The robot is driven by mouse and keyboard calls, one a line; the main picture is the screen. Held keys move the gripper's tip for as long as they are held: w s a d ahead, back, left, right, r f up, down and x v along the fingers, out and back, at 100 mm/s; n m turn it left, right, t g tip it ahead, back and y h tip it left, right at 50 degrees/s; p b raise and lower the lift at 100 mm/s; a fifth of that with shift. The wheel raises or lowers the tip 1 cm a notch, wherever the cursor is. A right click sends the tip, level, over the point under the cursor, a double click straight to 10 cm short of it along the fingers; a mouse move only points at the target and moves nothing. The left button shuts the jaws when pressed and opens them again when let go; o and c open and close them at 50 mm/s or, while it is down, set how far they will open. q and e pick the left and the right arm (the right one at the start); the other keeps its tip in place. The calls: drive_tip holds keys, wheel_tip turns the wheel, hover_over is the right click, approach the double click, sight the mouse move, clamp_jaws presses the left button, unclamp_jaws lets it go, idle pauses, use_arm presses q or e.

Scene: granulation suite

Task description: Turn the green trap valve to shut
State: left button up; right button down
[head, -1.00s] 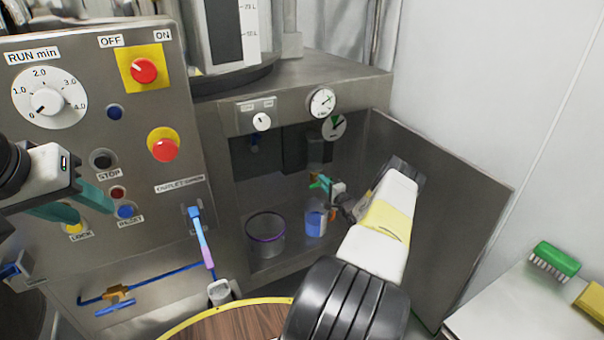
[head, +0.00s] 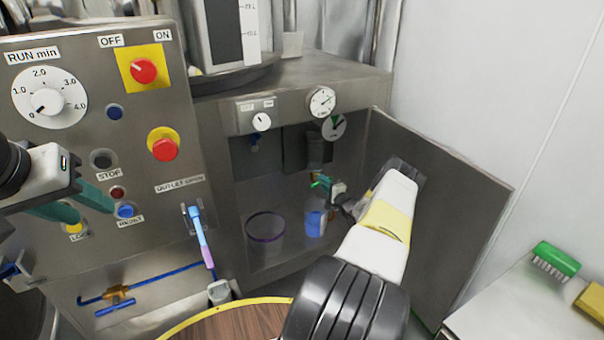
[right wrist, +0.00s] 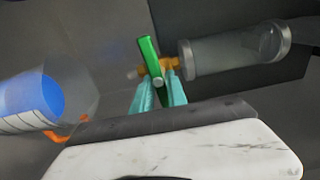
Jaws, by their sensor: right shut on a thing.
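The green trap valve handle (right wrist: 149,62) shows in the right wrist view as a green lever on a brass fitting (right wrist: 168,66) at the end of a clear cylinder (right wrist: 228,50). My right gripper (right wrist: 158,88) has its teal fingers on the green lever, shut on it. In the head view the right arm reaches into the open cabinet, and the green handle (head: 319,183) shows small at the right gripper (head: 328,186). My left gripper (head: 78,202) is at the left edge in front of the control panel, its teal fingers apart and empty.
The jar also shows in the right wrist view (right wrist: 30,98). The open cabinet door (head: 460,200) is right of my right arm. A panel with knobs (head: 100,130) stands left.

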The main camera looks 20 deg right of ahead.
drive_tip(key=c, duration=1.3)
unclamp_jaws()
drive_tip(key=shift+s+d, duration=0.1)
drive_tip(key=s, duration=0.7)
drive_tip(key=shift+s+d, duration=0.3)
drive_tip(key=shift+s, duration=0.1)
drive_tip(key=shift+f, duration=0.1)
